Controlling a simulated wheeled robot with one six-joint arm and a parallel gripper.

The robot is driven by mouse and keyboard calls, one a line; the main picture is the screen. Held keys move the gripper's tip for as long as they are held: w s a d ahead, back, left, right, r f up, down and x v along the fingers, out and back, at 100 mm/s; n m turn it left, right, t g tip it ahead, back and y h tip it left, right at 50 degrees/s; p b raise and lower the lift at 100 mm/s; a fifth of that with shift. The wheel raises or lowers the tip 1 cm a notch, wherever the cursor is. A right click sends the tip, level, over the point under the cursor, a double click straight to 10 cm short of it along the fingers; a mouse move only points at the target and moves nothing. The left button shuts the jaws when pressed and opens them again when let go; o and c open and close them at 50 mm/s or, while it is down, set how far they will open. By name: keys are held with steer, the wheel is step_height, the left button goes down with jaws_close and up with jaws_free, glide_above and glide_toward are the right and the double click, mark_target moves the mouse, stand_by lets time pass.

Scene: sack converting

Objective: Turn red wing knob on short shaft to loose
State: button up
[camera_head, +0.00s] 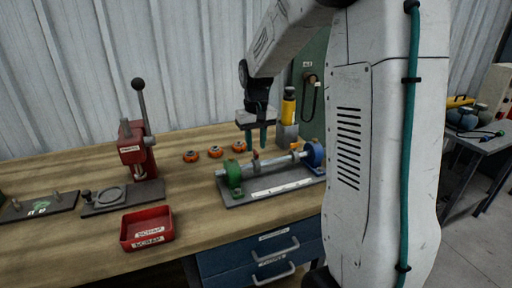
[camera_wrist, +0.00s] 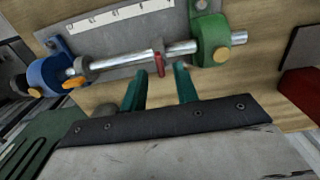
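A metal shaft (camera_wrist: 120,62) runs between a green block (camera_wrist: 212,38) and a blue block (camera_wrist: 47,75) on a grey base plate (camera_head: 270,187). A red wing knob (camera_wrist: 159,64) sits on a collar on the shaft; it shows small in the head view (camera_head: 255,155). An orange-yellow knob (camera_wrist: 75,82) is on another collar near the blue block. My gripper (camera_wrist: 159,78) has two teal fingers spread apart, with the red knob appearing between and beyond their tips in the wrist view. In the head view my gripper (camera_head: 257,138) hangs above the shaft. I cannot tell whether it touches the knob.
Three orange round pieces (camera_head: 215,152) lie behind the fixture. A yellow bottle (camera_head: 288,108) stands in a grey holder at the back. A red lever press (camera_head: 138,150) and a red scrap tray (camera_head: 147,228) are to the left. Bare bench lies between tray and fixture.

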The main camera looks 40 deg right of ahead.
mark_target(256, 151)
step_height(256, 151, up, 6)
steer(key=shift+f, duration=0.1)
stand_by(0.6)
steer(key=s+a+n, duration=0.1)
steer(key=s+a, duration=0.4)
steer(key=s, duration=0.4)
steer(key=s+a+r+n+t, duration=0.1)
steer(key=s+a, duration=0.5)
steer(key=s, duration=0.3)
steer(key=s+a+n, duration=0.1)
steer(key=s+a, duration=0.5)
steer(key=s, duration=0.3)
steer(key=shift+s+r, duration=0.3)
steer(key=shift+r, duration=0.05)
steer(key=shift+a, duration=0.1)
